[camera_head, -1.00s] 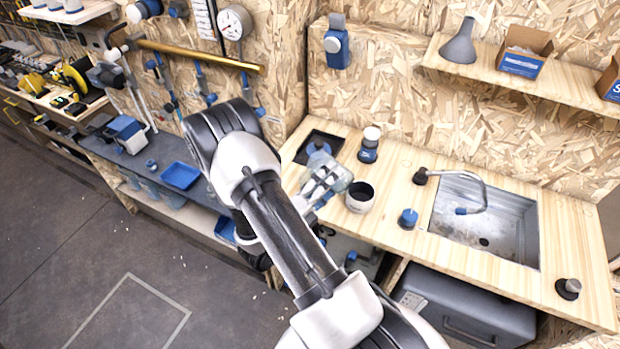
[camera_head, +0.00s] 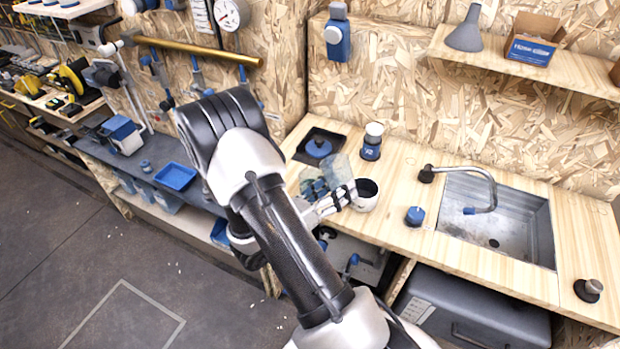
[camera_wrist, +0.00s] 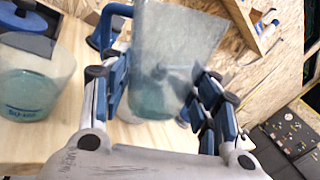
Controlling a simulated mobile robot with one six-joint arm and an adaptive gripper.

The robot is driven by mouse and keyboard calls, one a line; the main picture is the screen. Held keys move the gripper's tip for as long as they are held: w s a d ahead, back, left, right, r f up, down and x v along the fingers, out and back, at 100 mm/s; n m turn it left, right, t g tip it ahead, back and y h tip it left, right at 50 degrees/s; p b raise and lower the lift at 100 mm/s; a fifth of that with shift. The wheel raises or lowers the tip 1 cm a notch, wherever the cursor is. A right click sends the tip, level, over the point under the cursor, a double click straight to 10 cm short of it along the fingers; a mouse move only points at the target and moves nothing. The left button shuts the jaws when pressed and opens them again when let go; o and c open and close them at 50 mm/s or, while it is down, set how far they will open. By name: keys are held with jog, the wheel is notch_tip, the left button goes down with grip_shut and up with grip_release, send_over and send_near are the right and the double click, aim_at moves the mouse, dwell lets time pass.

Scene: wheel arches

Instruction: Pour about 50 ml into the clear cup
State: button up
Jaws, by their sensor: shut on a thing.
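My gripper (camera_wrist: 160,95) is shut on a clear jug (camera_wrist: 170,45) with a blue handle; bluish liquid shows in its lower part. In the head view my gripper (camera_head: 338,198) is over the front of the counter, with the jug (camera_head: 338,167) just beyond the fingers. The clear cup (camera_wrist: 35,85), with blue print and a bluish lower part, stands left of the jug in the wrist view. No stream of liquid is visible.
A white cup with a dark inside (camera_head: 366,195) is close right of my gripper. A black plate with a blue round part (camera_head: 318,148) and a blue-and-white bottle (camera_head: 371,142) stand behind. A blue knob-like item (camera_head: 414,215) and sink (camera_head: 500,230) are further right.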

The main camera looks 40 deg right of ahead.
jog(key=shift+s+r+m, duration=0.25)
jog(key=shift+r+m, duration=0.45)
jog(key=shift+r, duration=0.15)
jog(key=m, duration=0.1)
jog(key=f+m+b, duration=0.1)
jog(key=shift+s+d+m+y, duration=0.1)
jog(key=shift+s+m+y, duration=0.2)
jog(key=shift+s+m, duration=0.1)
jog(key=shift+s+m+b, duration=0.2)
jog(key=shift+m+b, duration=0.3)
jog(key=shift+m, duration=0.2)
